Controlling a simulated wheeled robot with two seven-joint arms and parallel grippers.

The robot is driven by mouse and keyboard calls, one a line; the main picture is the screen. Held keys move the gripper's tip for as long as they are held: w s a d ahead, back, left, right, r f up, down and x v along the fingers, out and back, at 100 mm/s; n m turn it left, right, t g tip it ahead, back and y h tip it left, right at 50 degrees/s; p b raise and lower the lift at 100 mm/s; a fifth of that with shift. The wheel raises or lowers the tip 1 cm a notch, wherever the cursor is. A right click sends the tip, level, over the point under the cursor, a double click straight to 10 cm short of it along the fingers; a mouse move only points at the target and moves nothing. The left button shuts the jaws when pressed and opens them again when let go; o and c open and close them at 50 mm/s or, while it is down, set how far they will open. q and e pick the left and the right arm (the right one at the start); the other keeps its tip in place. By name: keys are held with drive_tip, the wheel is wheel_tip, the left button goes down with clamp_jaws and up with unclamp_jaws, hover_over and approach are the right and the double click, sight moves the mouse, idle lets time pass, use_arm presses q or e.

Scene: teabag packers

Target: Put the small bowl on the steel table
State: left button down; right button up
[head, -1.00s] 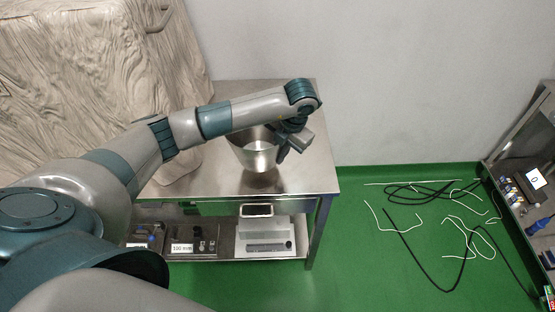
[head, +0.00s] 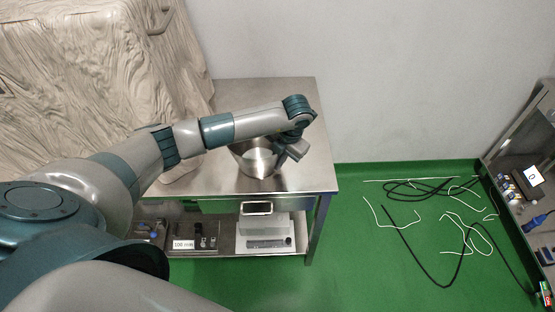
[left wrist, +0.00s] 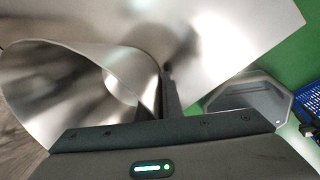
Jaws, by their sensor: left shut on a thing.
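The small bowl (head: 257,163) is a shiny metal bowl over the steel table (head: 310,165), low at its front part. My left gripper (head: 281,157) is shut on the bowl's right rim. In the left wrist view, the bowl (left wrist: 60,90) lies at the left with its rim at the gripper finger (left wrist: 168,92), and the steel table top (left wrist: 225,40) fills the upper part. The bowl's base looks at or very near the table top; I cannot tell if it touches. My arm hides part of the bowl's far rim. My right gripper is not in view.
A wrinkled beige cover (head: 90,70) stands left of the table. The lower shelf (head: 215,256) holds a white device (head: 265,235) and small items. Black and white cables (head: 440,220) lie on the green floor. The table top right of the gripper is clear.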

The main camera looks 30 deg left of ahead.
use_arm(q)
drive_tip(key=shift+f, duration=0.15)
drive_tip(key=c, duration=1.9)
unclamp_jaws()
drive_tip(key=shift+r, duration=0.3)
drive_tip(key=shift+d+r, duration=0.1)
drive_tip(key=shift+r, duration=0.1)
drive_tip(key=b+v, duration=0.3)
drive_tip(key=v, duration=0.6)
drive_tip(key=shift+r, duration=0.35)
drive_tip(key=shift+b+v, duration=0.3)
drive_tip(key=shift+v, duration=0.55)
drive_tip(key=shift+d, duration=0.1)
